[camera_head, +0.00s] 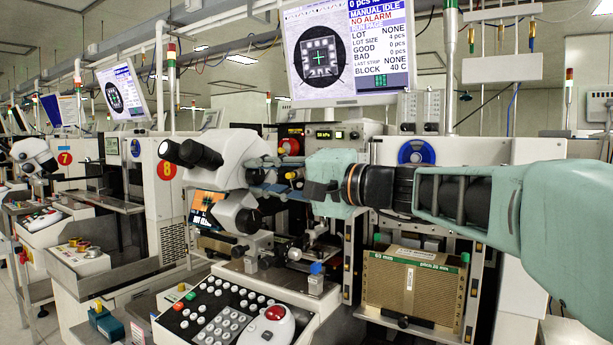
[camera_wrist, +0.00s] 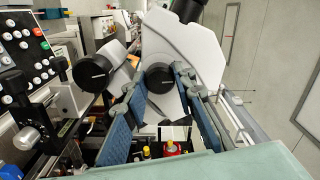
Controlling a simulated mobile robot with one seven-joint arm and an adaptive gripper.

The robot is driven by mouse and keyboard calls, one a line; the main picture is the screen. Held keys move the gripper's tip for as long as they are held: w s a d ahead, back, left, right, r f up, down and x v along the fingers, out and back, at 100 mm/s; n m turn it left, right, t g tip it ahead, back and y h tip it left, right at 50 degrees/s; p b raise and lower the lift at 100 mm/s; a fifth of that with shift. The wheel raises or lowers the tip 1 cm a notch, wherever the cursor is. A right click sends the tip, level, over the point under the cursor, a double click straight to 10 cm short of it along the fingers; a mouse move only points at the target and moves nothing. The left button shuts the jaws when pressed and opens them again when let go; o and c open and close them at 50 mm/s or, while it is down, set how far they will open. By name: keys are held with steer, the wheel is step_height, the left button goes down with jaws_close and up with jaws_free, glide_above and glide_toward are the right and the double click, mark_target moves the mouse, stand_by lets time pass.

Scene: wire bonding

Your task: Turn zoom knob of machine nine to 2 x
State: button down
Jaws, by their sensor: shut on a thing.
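The white microscope head (camera_head: 240,148) with black eyepieces (camera_head: 192,152) sits on the machine in front of me. No number shows on this machine. In the wrist view a round black knob (camera_wrist: 158,78) projects from the white microscope body (camera_wrist: 185,42), between the blue finger pads of my gripper (camera_wrist: 160,74). The pads are shut on its sides. I cannot read a zoom scale on it. In the head view my gripper (camera_head: 262,178) reaches in from the right to the microscope's side, and its fingers partly hide the knob there. A second black knob (camera_wrist: 91,72) shows to the left.
A control panel with buttons (camera_head: 222,312) and a red-topped white trackball or mouse (camera_head: 268,325) lies below. A brown magazine (camera_head: 412,285) stands under my arm. A monitor (camera_head: 348,50) hangs above. Machines marked 8 (camera_head: 166,171) and 7 (camera_head: 65,158) stand to the left.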

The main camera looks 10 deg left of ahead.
steer(key=m+p, duration=0.1)
steer(key=m, duration=0.3)
steer(key=shift+m, duration=0.4)
stand_by(0.4)
steer(key=c, duration=1.6)
jaws_free()
steer(key=v, duration=0.7)
steer(key=shift+d, duration=0.25)
steer(key=shift+s, duration=0.15)
